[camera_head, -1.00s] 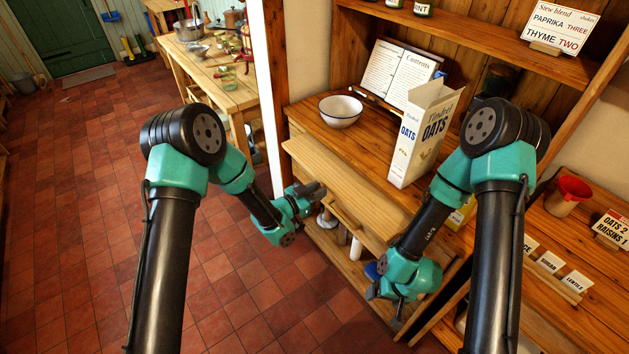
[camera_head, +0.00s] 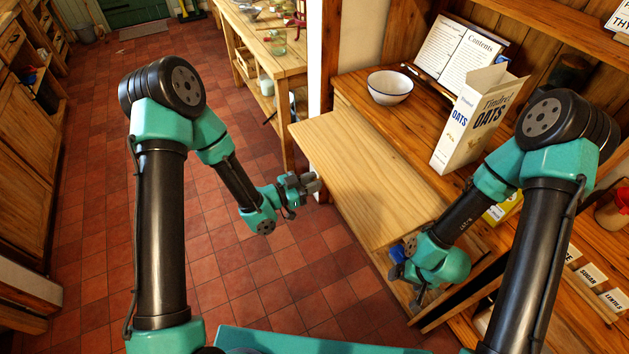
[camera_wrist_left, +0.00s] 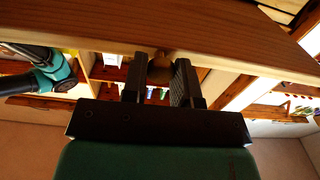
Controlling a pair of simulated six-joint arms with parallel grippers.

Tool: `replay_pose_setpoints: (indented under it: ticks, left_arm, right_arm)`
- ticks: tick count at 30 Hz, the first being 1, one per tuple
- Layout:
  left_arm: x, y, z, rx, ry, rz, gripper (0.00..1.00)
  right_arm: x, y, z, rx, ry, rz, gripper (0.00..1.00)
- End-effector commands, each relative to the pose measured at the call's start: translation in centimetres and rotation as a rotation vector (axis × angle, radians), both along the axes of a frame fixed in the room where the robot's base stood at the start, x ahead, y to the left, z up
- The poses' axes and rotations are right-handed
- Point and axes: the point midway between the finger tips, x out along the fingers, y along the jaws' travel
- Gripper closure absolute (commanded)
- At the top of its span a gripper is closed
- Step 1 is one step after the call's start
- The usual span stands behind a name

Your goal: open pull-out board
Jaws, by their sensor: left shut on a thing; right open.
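The pull-out board (camera_head: 352,172) is a pale wooden slab that sticks out from the shelf unit, well past the counter's front. In the left wrist view its edge (camera_wrist_left: 120,25) crosses the top. My left gripper (camera_head: 312,183) is at the board's front edge. In the left wrist view its two fingers are shut on a round wooden knob (camera_wrist_left: 160,66) at that edge. My right gripper (camera_head: 416,299) is open and empty, low beside the right end of the unit.
On the counter above the board are a white bowl (camera_head: 390,87), an open book (camera_head: 459,50) and an oats box (camera_head: 474,120). A wooden table (camera_head: 257,55) stands at the back. The tiled floor left of the board is clear.

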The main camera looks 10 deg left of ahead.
Motion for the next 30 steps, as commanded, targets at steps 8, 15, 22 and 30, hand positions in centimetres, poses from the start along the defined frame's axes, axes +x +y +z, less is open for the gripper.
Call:
replay_pose_setpoints:
  ticks: [8, 15, 22, 30]
  left_arm:
    - [0.0, 0.0, 0.0, 0.0, 0.0, 0.0, 0.54]
    - [0.0, 0.0, 0.0, 0.0, 0.0, 0.0, 0.49]
    - [-0.4, 0.7, 0.0, 0.0, 0.001, 0.001, 0.49]
    - [-2.4, 3.8, 0.0, 0.0, 0.001, 0.003, 0.49]
  right_arm:
    - [0.0, 0.0, 0.0, 0.0, 0.0, 0.0, 0.16]
    - [0.0, 0.0, 0.0, 0.0, 0.0, 0.0, 0.16]
    - [0.0, 0.0, 0.0, 0.0, 0.0, 0.0, 0.16]
    - [0.0, 0.0, 0.0, 0.0, 0.0, 0.0, 0.16]
